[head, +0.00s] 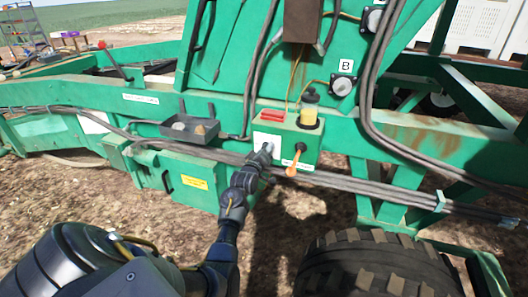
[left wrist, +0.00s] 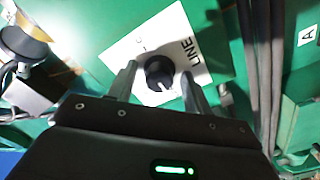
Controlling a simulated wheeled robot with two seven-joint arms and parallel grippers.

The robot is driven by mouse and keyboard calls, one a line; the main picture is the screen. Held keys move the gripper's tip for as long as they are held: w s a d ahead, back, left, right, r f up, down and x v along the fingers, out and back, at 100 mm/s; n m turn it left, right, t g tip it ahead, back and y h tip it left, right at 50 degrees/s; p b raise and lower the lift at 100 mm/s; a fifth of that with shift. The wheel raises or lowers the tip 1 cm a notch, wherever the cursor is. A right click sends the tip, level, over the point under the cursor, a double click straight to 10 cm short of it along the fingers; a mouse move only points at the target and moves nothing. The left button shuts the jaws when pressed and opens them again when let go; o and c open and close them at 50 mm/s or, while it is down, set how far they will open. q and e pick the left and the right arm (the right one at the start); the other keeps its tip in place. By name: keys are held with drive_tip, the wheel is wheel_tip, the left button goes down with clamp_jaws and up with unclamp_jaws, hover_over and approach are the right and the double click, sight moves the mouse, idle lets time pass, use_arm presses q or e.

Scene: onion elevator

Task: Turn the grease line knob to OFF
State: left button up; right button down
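The grease line knob (left wrist: 158,70) is a round black knob on a white plate (left wrist: 208,50) in the left wrist view. The word LINE shows on the plate, rotated; other lettering is partly covered. A small pale mark shows on the knob's lower right side. My left gripper (left wrist: 159,74) is open, with one finger on each side of the knob and small gaps visible. In the head view my left gripper (head: 265,151) is at the white plate (head: 267,139) on the green box, and it hides the knob. My right gripper is not in view.
An orange-handled lever (head: 293,164) sticks out just right of the gripper. A yellow reservoir (head: 308,112) tops the green box. A grey tray (head: 190,130) stands to the left. Cables (head: 350,184) run below, and a large tyre (head: 375,265) is at the lower right.

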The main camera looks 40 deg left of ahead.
use_arm(q)
drive_tip(key=shift+s, duration=0.15)
drive_tip(key=b+v, duration=0.3)
drive_tip(key=v, duration=0.7)
drive_tip(key=shift+s+d, duration=0.2)
drive_tip(key=shift+s, duration=0.05)
